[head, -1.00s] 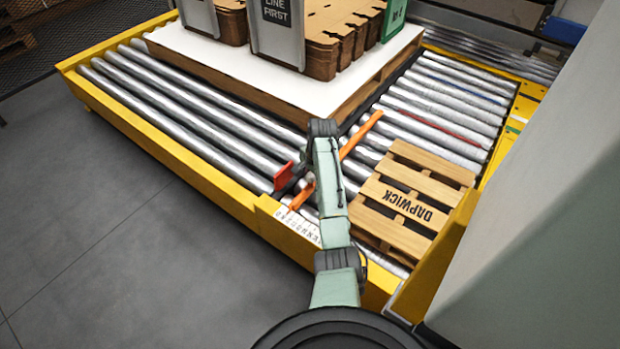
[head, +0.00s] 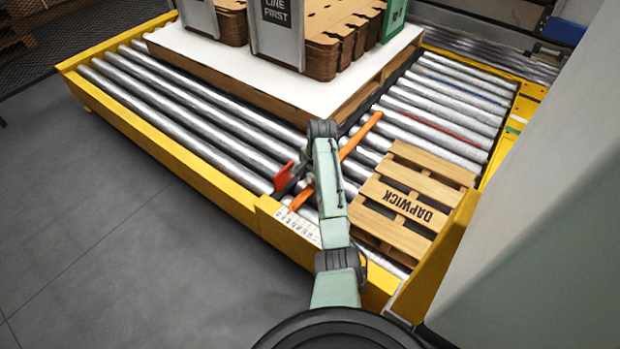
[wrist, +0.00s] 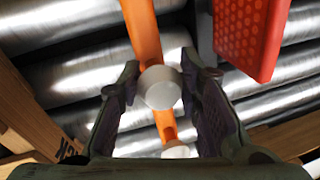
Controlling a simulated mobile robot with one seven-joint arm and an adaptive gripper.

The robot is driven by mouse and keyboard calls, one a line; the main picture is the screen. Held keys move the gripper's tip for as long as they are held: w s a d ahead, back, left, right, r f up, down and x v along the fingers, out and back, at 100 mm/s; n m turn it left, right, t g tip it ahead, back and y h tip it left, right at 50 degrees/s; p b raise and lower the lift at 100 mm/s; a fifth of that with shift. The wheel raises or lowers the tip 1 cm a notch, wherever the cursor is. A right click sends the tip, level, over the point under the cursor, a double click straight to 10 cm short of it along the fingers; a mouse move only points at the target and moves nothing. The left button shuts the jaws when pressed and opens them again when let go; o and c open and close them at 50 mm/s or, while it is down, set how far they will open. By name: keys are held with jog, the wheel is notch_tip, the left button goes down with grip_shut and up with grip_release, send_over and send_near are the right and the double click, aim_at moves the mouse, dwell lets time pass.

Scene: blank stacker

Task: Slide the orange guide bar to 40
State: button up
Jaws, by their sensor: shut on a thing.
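The orange guide bar (head: 361,135) lies across the rollers, running from the back right to the yellow front rail. It also shows in the wrist view (wrist: 144,35), with a pale round knob (wrist: 160,88) on it. My gripper (wrist: 160,74) is shut on this knob, one dark finger on each side. In the head view my arm hides the middle of the bar and most of the gripper. A white scale (head: 298,225) lies on the front rail by the bar's near end; its numbers are too small to read.
A red plate (head: 284,177) stands just left of the bar, and also shows in the wrist view (wrist: 250,35). A wooden pallet marked DAPWICK (head: 410,185) sits right of the bar. A loaded, white-topped pallet (head: 225,62) stands behind. Rollers at left are bare.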

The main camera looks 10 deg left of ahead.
jog(key=shift+d, duration=0.1)
grip_shut()
jog(key=d+p, duration=0.1)
jog(key=s+d+p, duration=0.1)
jog(key=p, duration=0.1)
jog(key=s+d+p, duration=0.1)
jog(key=d+p, duration=0.1)
jog(key=shift+d+r, duration=0.1)
jog(key=shift+r, duration=0.1)
jog(key=shift+s+d+f, duration=0.1)
jog(key=shift+d+f, duration=0.15)
jog(key=shift+d, duration=0.3)
jog(key=o, duration=1.2)
grip_release()
jog(key=shift+a, duration=0.1)
jog(key=shift+r, duration=0.15)
notch_tip(320, 180, up, 12)
jog(key=s+d, duration=0.1)
jog(key=d, duration=0.1)
jog(key=shift+f, duration=0.2)
